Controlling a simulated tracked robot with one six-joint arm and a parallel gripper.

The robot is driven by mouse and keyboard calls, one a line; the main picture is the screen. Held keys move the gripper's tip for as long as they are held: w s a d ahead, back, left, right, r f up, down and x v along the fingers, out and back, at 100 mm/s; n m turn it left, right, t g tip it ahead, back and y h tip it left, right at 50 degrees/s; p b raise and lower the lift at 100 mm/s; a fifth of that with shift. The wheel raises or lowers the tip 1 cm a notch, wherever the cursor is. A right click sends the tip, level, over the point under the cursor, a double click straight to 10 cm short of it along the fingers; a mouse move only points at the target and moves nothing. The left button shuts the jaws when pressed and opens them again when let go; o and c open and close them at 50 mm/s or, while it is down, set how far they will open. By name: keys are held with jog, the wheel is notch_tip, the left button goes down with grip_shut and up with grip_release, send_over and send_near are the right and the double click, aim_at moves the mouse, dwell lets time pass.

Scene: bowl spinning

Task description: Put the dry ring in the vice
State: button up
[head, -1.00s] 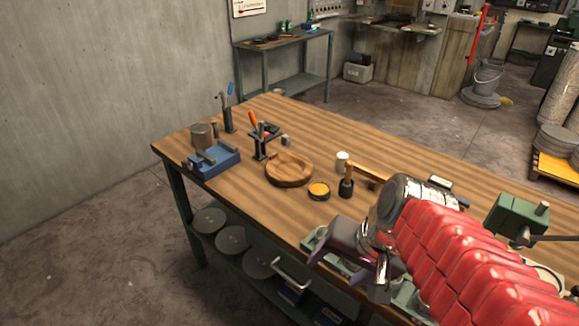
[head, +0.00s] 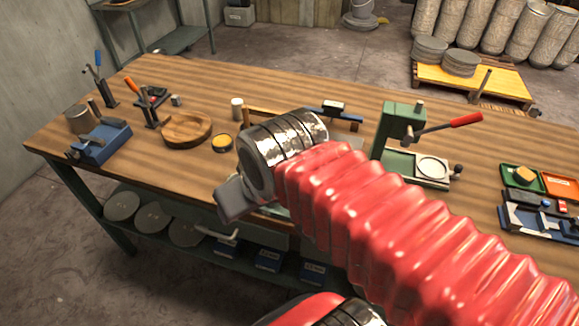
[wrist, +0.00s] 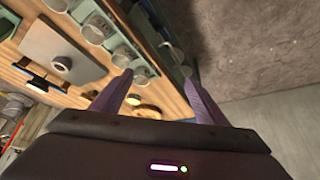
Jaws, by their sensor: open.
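Several pale metal rings stand in a green tray (wrist: 110,15) in the wrist view, among them one ring (wrist: 97,30), another (wrist: 122,57) and a third (wrist: 141,76). I cannot tell which is dry. My gripper (wrist: 155,88) is open, its purple fingers apart with no ring held between them. In the head view my gripper (head: 232,202) is at the bench's front edge, its fingertips hidden, and my arm hides most of the tray. A blue block with a metal bar, which looks like the vice (head: 102,143), sits at the bench's left end.
A wooden bowl (head: 187,130) and an amber dish (head: 222,143) lie between the vice and my arm. A green lever press (head: 402,125) stands right of the arm. Coloured trays (head: 545,195) lie at the right. Bare wood (head: 300,90) shows along the back.

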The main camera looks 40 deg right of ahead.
jog(key=w+d+m, duration=0.4)
jog(key=d+m, duration=0.7)
jog(key=m, duration=0.1)
jog(key=w+d+f+m, duration=0.1)
jog(key=w+d+m, duration=0.3)
jog(key=d+m, duration=0.7)
jog(key=w+d+f+m+g, duration=0.1)
jog(key=w+d+m, duration=0.3)
jog(key=d+m, duration=0.7)
jog(key=shift+m, duration=0.9)
jog(key=shift+f, duration=0.1)
jog(key=x, duration=0.8)
jog(key=shift+a+f, duration=0.1)
jog(key=shift+f, duration=0.1)
